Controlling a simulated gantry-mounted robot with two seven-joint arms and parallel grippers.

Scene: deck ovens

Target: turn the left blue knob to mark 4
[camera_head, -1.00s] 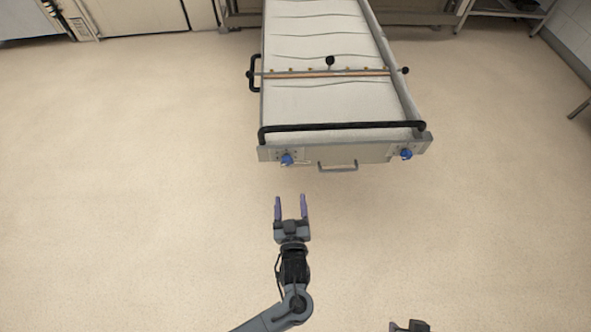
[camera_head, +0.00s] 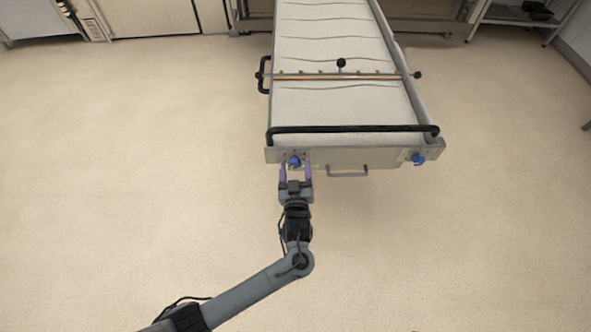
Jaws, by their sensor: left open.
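The left blue knob (camera_head: 295,162) is on the front panel of the long white loader, near its left corner. My left gripper (camera_head: 296,170) is open, with its purple fingers on either side of the left knob. I cannot tell whether the fingers touch it. The marks around the knob are too small to read. The right blue knob (camera_head: 418,159) is near the panel's right corner, apart from the gripper. My right gripper is not visible.
A black bar (camera_head: 352,131) runs across the loader just above the panel. A grey handle (camera_head: 347,172) sits between the two knobs. The loader's white top (camera_head: 340,110) stretches away behind. The floor (camera_head: 140,160) around it is clear.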

